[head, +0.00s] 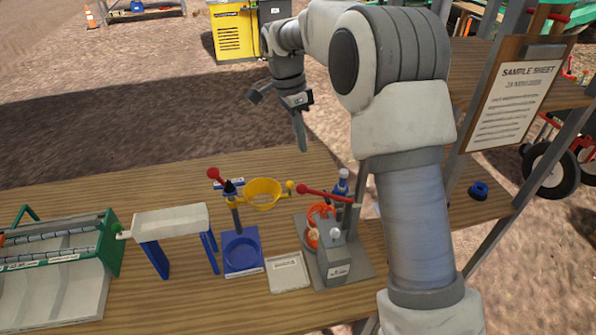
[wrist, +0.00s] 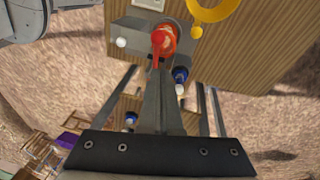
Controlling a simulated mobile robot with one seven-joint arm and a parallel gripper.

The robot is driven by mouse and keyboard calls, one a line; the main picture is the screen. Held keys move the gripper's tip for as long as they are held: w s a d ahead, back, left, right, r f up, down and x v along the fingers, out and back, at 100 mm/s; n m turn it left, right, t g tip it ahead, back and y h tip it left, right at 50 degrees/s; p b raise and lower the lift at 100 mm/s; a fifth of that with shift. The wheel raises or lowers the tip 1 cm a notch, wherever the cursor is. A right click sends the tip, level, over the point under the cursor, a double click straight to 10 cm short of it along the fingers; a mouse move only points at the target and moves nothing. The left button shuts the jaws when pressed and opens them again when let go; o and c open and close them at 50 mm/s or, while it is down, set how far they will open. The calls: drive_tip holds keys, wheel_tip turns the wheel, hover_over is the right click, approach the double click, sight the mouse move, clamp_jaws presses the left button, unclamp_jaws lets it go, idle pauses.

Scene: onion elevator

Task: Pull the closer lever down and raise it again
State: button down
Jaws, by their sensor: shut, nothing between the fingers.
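The closer is a grey device (head: 338,262) on the wooden bench, with an orange mesh piece (head: 313,228) at its front left. Its red lever (head: 328,194) slopes slightly down to the right, with the knob at its left end. In the wrist view the lever's red knob (wrist: 160,38) shows just beyond my fingertips. My gripper (head: 302,147) is shut and empty, pointing down above the lever, apart from it in the head view. In the wrist view my gripper (wrist: 162,70) partly covers the closer.
A yellow ring funnel (head: 262,194) on a blue stand (head: 243,254), with another red knob (head: 213,174), stands left of the closer. A sample sheet board (head: 515,95) and post stand right. A blue tape roll (head: 478,190) lies behind right.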

sight(298, 186)
drive_tip(key=x, duration=0.4)
drive_tip(key=a+p+x, duration=0.1)
drive_tip(key=x, duration=0.3)
drive_tip(key=a+x, duration=0.1)
drive_tip(key=x, duration=0.3)
drive_tip(key=shift+s+a+f, duration=0.15)
drive_tip(key=shift+s, duration=0.25)
drive_tip(key=shift+s+a+f+p, duration=0.15)
drive_tip(key=shift+a+f+p, duration=0.1)
drive_tip(key=shift+f+p, duration=0.1)
drive_tip(key=shift+h, duration=0.7)
drive_tip(key=f+b, duration=0.1)
drive_tip(key=b, duration=0.1)
drive_tip(key=a+f+b, duration=0.1)
drive_tip(key=f, duration=0.1)
drive_tip(key=a+f+b, duration=0.1)
drive_tip(key=b, duration=0.1)
drive_tip(key=shift+s+f+b, duration=0.15)
drive_tip(key=shift+f+b, duration=0.15)
drive_tip(key=shift+f, duration=0.05)
drive_tip(key=shift+d, duration=0.1)
